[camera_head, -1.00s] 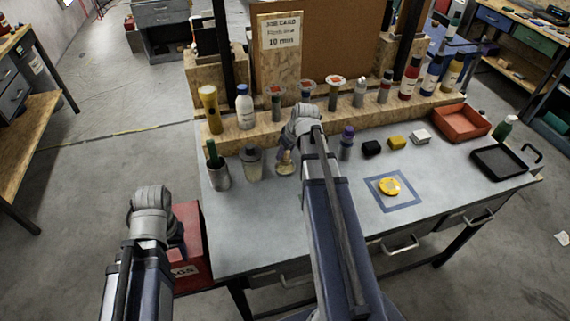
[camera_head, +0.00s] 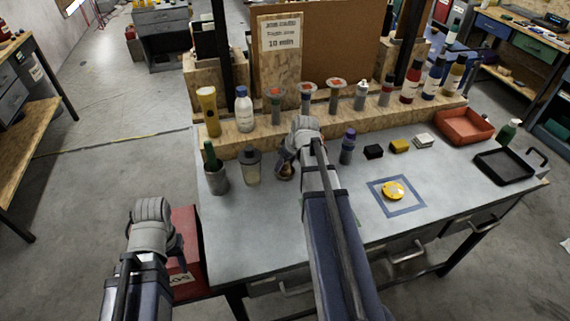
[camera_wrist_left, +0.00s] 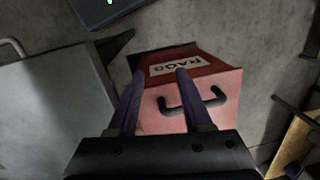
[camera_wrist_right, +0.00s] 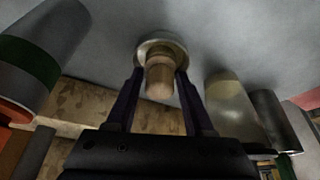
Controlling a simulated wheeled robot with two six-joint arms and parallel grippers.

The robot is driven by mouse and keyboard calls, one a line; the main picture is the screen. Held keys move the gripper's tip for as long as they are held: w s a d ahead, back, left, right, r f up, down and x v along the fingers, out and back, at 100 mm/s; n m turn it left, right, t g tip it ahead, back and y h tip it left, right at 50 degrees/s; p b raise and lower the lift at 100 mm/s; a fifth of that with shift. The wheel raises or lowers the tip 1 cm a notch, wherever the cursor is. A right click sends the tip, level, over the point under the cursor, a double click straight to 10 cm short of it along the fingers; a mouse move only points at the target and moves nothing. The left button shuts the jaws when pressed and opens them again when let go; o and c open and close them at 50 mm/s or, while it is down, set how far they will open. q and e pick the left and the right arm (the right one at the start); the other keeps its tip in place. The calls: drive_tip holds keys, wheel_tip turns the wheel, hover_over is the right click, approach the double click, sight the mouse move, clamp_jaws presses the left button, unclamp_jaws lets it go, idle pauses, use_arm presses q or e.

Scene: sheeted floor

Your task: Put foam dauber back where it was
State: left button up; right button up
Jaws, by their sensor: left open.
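The foam dauber appears to be the small piece with a tan, knob-like handle and a round, pale base (camera_wrist_right: 160,82) in the right wrist view. In the head view it shows small and dark (camera_head: 285,172) at the table's back left, partly hidden by my right gripper (camera_head: 287,158). The right fingers (camera_wrist_right: 160,74) are apart, one on each side of the handle; contact is not clear. The base seems to rest on the grey tabletop. My left gripper (camera_head: 176,246) is open and empty above the red rags box (camera_wrist_left: 190,105), left of the table.
A clear, grey-lidded jar (camera_head: 252,168) and a cup with a green-handled tool (camera_head: 217,179) stand left of the dauber. A purple-capped bottle (camera_head: 348,148) stands to its right. Several bottles line the wooden ledge (camera_head: 240,139) behind. A yellow disc (camera_head: 393,190) lies inside a blue square.

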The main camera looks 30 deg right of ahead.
drive_tip(key=shift+o, duration=0.9)
drive_tip(key=shift+r, duration=0.2)
drive_tip(key=p+v, duration=1.1)
drive_tip(key=v, duration=0.1)
drive_tip(key=shift+w+a, duration=0.1)
drive_tip(key=shift+a, duration=0.05)
